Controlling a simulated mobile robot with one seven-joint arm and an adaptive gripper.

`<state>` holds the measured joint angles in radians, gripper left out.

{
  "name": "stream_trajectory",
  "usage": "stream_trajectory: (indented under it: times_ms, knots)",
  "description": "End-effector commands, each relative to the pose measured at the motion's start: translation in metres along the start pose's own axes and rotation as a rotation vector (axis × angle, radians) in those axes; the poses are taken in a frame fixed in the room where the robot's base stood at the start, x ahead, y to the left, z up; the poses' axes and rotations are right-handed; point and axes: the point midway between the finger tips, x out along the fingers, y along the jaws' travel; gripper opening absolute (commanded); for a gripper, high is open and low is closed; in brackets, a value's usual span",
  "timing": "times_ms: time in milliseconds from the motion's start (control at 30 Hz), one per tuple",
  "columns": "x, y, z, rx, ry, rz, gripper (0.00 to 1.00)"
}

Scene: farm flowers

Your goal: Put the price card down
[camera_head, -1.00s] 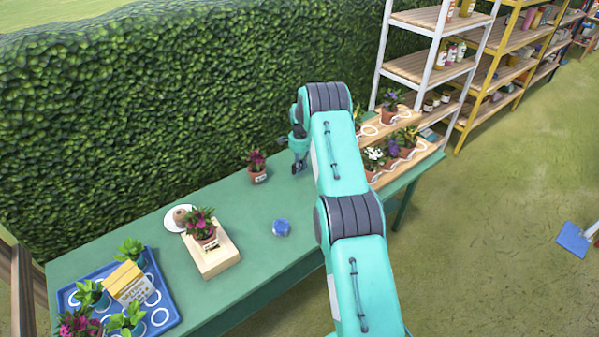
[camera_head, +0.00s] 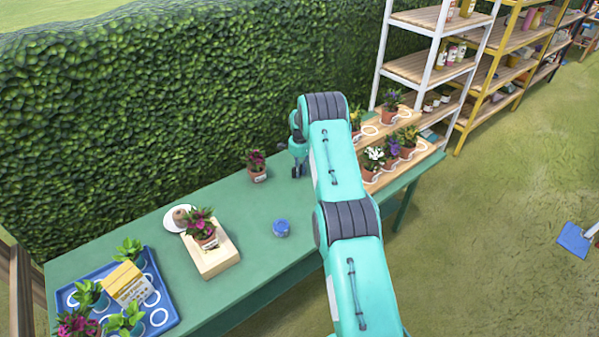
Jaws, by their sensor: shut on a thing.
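My gripper (camera_head: 298,174) points down just above or at the green table (camera_head: 330,215), near its far edge by the hedge. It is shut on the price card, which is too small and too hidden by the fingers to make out. A pink-flowered pot (camera_head: 257,170) with a small white label on its front stands on the table just left of my gripper, apart from it. Whether the card touches the table cannot be told.
A wooden block (camera_head: 217,262) holds another labelled pot, beside a white plate (camera_head: 172,222). A blue round object (camera_head: 281,228) lies mid-table. A blue tray (camera_head: 165,312) with plants is at lower left. A wooden stepped stand (camera_head: 412,160) with pots is right.

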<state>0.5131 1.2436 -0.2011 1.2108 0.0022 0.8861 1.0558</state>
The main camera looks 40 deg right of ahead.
Motion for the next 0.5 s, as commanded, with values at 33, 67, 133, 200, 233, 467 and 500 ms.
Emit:
stream_trajectory:
  times_ms: [33,67,133,200,233,467,500]
  knots:
    - [0.0005,-0.0006,-0.0004,0.0,0.001,-0.001,0.0]
    - [0.0006,-0.0007,-0.0004,0.0,0.001,-0.002,0.0]
    - [0.0003,-0.0007,-0.0004,0.0,0.001,-0.002,0.0]
    - [0.0003,-0.0007,-0.0003,0.0,0.001,-0.002,0.0]
    - [0.0003,-0.0007,-0.0003,0.0,0.001,-0.002,0.0]
    - [0.004,-0.0005,-0.0003,0.0,0.001,-0.001,0.21]
    - [0.0035,-0.0006,-0.0003,0.0,0.001,-0.001,0.29]
